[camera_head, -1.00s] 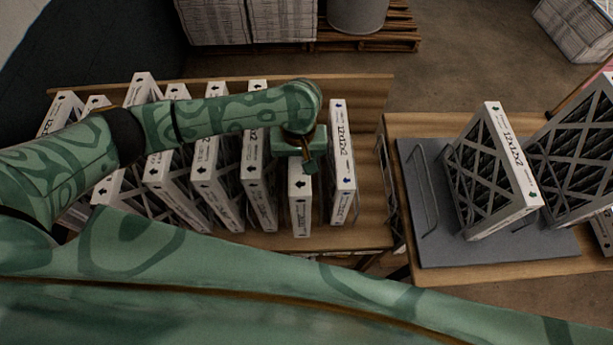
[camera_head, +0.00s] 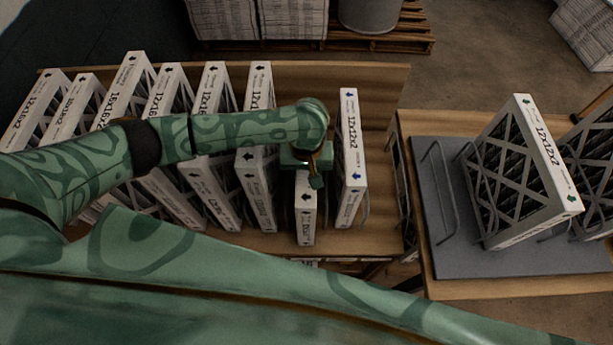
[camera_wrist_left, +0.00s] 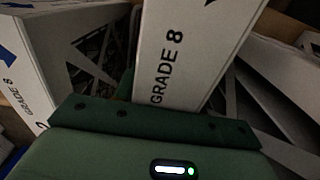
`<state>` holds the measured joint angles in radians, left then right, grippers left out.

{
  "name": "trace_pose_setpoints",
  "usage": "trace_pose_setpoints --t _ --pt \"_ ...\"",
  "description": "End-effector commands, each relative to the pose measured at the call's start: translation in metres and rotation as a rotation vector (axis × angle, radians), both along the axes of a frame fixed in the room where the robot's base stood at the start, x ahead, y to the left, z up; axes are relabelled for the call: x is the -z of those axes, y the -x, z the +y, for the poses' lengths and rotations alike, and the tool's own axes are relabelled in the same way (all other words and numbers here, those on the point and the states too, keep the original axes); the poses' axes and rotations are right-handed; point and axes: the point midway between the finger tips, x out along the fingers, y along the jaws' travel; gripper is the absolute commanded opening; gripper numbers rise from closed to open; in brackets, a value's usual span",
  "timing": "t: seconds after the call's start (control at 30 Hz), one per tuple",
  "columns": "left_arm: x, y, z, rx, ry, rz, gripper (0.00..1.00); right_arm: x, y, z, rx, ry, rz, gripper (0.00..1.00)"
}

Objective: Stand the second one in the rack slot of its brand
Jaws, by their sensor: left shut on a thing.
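My left gripper (camera_head: 310,166) is shut on a white-edged boxed filter (camera_head: 306,216), which stands upright in the wooden rack (camera_head: 384,120). The arm hides the upper part of this filter. In the left wrist view the gripper (camera_wrist_left: 150,118) is against the held filter (camera_wrist_left: 185,60), whose edge reads "GRADE 8". A 12x12x2 filter (camera_head: 350,150) with blue arrows stands just right of it. Another filter (camera_head: 256,190) with dark arrows stands just left. My right gripper is not in view.
Several more filters (camera_head: 212,140) lean along the rack to the left. On the right table, a grey board with wire holders (camera_head: 432,255) bears a 12x12x2 filter (camera_head: 535,155) with a green arrow; another filter (camera_head: 595,165) is partly cut off at the right edge.

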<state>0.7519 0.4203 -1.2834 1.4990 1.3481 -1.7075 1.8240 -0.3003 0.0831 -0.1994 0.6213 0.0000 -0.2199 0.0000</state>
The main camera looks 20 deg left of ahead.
Motion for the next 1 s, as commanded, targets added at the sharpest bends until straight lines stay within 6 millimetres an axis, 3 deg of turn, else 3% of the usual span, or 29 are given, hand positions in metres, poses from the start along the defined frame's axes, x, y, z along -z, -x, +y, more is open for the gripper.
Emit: trace_pose_setpoints --t 0.07,0.4,0.43,0.5,0.83,1.0 --pt "0.014 0.000 0.000 0.000 -0.001 0.001 0.11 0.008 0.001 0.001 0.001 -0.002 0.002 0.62" --pt "0.014 0.000 0.000 0.000 0.000 0.000 0.11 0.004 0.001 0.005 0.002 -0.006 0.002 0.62" --pt "0.015 0.000 0.000 0.000 0.000 0.000 0.43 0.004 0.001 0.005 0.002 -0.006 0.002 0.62" --pt "0.015 0.000 0.000 0.001 0.000 -0.001 0.62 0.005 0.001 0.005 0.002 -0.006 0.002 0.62" --pt "0.013 0.000 0.000 0.001 0.001 -0.001 0.62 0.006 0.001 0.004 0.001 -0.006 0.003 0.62" --pt "-0.018 -0.001 0.000 0.002 0.000 -0.003 0.62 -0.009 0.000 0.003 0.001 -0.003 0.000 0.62"
